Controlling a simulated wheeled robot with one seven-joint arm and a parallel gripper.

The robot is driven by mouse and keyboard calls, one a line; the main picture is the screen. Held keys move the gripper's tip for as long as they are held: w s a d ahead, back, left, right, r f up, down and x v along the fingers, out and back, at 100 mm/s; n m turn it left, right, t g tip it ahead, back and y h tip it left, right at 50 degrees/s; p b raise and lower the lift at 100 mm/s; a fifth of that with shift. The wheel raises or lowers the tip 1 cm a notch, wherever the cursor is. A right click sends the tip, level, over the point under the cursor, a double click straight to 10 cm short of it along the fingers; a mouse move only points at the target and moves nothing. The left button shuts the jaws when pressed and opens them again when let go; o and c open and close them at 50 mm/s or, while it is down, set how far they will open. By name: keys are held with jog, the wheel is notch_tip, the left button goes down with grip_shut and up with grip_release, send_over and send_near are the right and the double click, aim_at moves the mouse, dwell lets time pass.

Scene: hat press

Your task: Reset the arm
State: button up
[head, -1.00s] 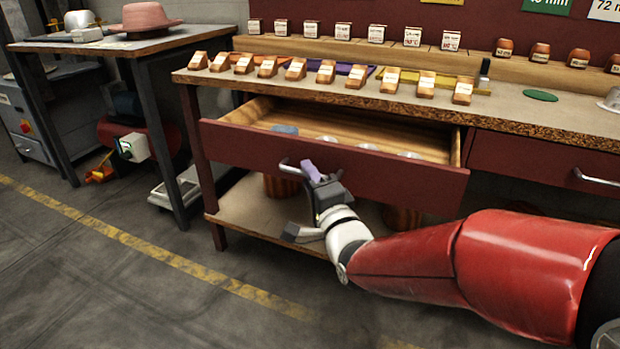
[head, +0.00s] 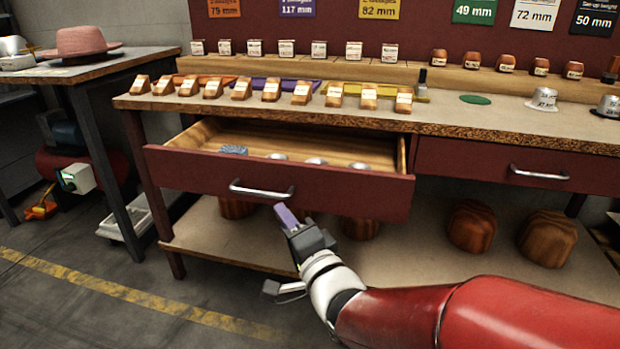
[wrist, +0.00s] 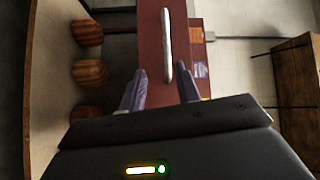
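My gripper (head: 283,212) is just below and in front of the open drawer (head: 330,192), apart from its metal handle (head: 262,190). In the wrist view my two purple-grey fingers (wrist: 160,88) are spread with nothing between them. The drawer handle (wrist: 167,45) lies ahead of the fingertips in that view. My red arm reaches in from the lower right of the head view.
The open drawer holds a grey-blue block (head: 233,150) and several metal pieces. The workbench top (head: 450,112) carries wooden blocks. Wooden forms (head: 472,226) stand on the lower shelf. Floor (head: 130,300) in front is clear.

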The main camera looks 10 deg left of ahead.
jog(key=s+d+f+n+g+h+p, duration=0.1)
jog(key=s+d+n+g+h+p, duration=0.2)
jog(key=d+h, duration=1.1)
jog(key=s+d+f+n+g+y, duration=0.1)
jog(key=s+d+n+g, duration=0.3)
jog(key=s+d, duration=0.9)
jog(key=shift+d+n+g+y, duration=0.4)
jog(key=shift+g+y, duration=0.2)
jog(key=shift+g, duration=0.4)
jog(key=shift+a+f, duration=0.1)
